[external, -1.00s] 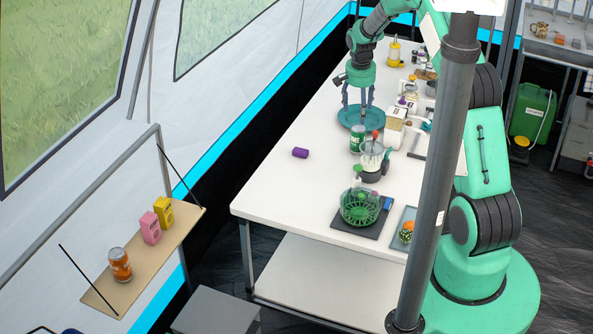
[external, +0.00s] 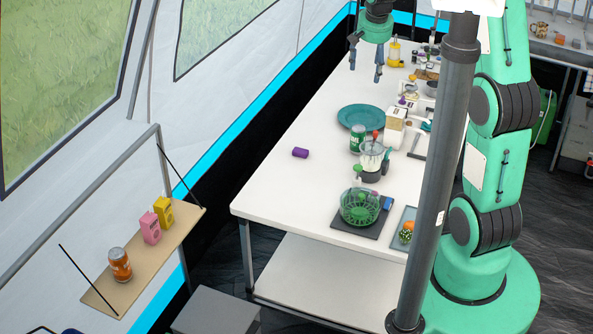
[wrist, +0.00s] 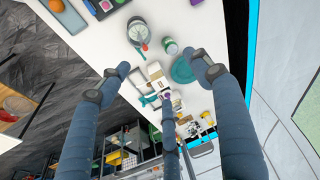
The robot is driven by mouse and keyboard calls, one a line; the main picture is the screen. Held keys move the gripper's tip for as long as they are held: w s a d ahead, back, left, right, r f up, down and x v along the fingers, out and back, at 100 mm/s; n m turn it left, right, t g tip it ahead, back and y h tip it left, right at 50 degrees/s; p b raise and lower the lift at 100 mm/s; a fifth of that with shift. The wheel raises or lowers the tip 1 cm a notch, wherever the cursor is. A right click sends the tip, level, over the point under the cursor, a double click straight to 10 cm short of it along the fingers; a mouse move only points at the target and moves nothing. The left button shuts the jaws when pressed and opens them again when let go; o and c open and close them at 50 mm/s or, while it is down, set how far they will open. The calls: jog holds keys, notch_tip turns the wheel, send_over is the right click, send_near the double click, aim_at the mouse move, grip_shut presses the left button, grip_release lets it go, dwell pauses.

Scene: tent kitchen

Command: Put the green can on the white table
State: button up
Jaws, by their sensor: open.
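The green can (external: 357,138) stands upright on the white table (external: 285,197), in front of a round teal plate (external: 365,113) and beside a clear blender-like jar. In the wrist view the green can (wrist: 170,46) shows near the top middle, on the white table (wrist: 205,22), between the fingers and next to the teal plate (wrist: 183,70). My gripper (external: 365,75) is open and empty, raised above the far part of the table.
A clear jar (external: 372,160) and a green basket-like bowl (external: 360,207) on a dark board stand toward the near right. A purple object (external: 300,153) lies on the left. A white box (external: 395,126) is right of the can. The near left tabletop is clear.

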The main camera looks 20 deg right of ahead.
jog(key=s+a+r+n+t, duration=0.1)
jog(key=s+a+r, duration=0.1)
jog(key=s+r, duration=0.55)
jog(key=s+a+r+n, duration=0.2)
jog(key=s+r, duration=0.2)
jog(key=s, duration=0.6)
jog(key=s+a+n+t, duration=0.1)
jog(key=s+a+n, duration=0.1)
jog(key=s, duration=1.7)
jog(key=shift+s+a+n+t+y, duration=0.4)
jog(key=shift+a, duration=0.05)
notch_tip(320, 180, down, 4)
jog(key=b, duration=0.3)
jog(key=shift+r+b, duration=0.25)
jog(key=shift+b, duration=0.1)
jog(key=shift+o, duration=0.2)
jog(key=shift+r, duration=0.1)
